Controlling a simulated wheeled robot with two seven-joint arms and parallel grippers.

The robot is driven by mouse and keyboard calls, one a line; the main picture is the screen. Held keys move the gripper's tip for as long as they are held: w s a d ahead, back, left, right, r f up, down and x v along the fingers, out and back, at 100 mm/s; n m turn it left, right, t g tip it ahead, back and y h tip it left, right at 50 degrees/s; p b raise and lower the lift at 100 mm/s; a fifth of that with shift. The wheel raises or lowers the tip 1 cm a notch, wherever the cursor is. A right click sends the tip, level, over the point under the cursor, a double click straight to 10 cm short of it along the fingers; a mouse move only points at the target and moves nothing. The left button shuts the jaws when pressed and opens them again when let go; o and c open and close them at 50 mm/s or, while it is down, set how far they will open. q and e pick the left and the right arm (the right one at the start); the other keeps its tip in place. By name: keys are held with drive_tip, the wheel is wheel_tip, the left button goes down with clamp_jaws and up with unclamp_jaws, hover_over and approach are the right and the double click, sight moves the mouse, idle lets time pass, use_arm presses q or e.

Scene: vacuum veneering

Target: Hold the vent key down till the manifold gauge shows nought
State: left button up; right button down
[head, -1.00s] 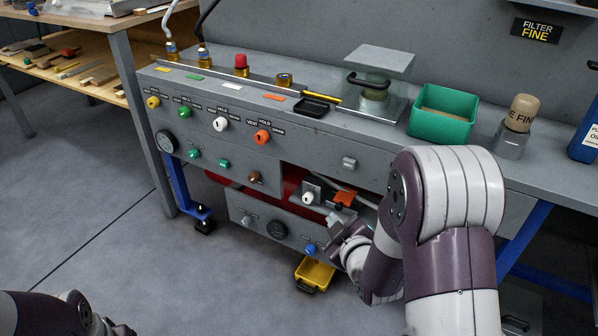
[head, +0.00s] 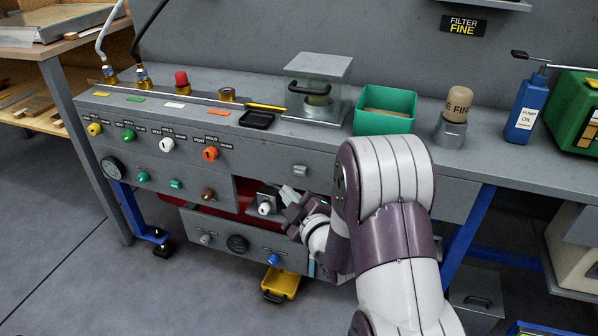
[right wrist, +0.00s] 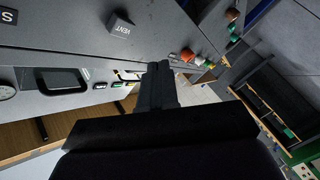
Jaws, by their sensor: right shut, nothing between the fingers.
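The vent key, a small grey wedge marked VENT (right wrist: 120,25), is up and left of my right gripper (right wrist: 160,72) in the right wrist view. The head view shows a pale grey key (head: 300,170) on the bench's front panel, seemingly the same one. My right gripper (head: 288,198) is shut and empty, below this key and beside a white knob (head: 265,208). It looks apart from the key. My left gripper is out of view.
Yellow, green, white and orange knobs (head: 210,153) line the front panel. A black tray (head: 257,120), a green bin (head: 385,112) and a blue oil bottle (head: 525,105) stand on the bench.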

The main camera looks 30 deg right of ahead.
sight(300, 171)
drive_tip(key=shift+w+d, duration=1.4)
drive_tip(key=shift+d, duration=0.3)
idle(0.8)
drive_tip(key=shift+w+d, duration=0.3)
drive_tip(key=shift+w+d, duration=0.3)
drive_tip(key=shift+d, duration=0.05)
idle(4.9)
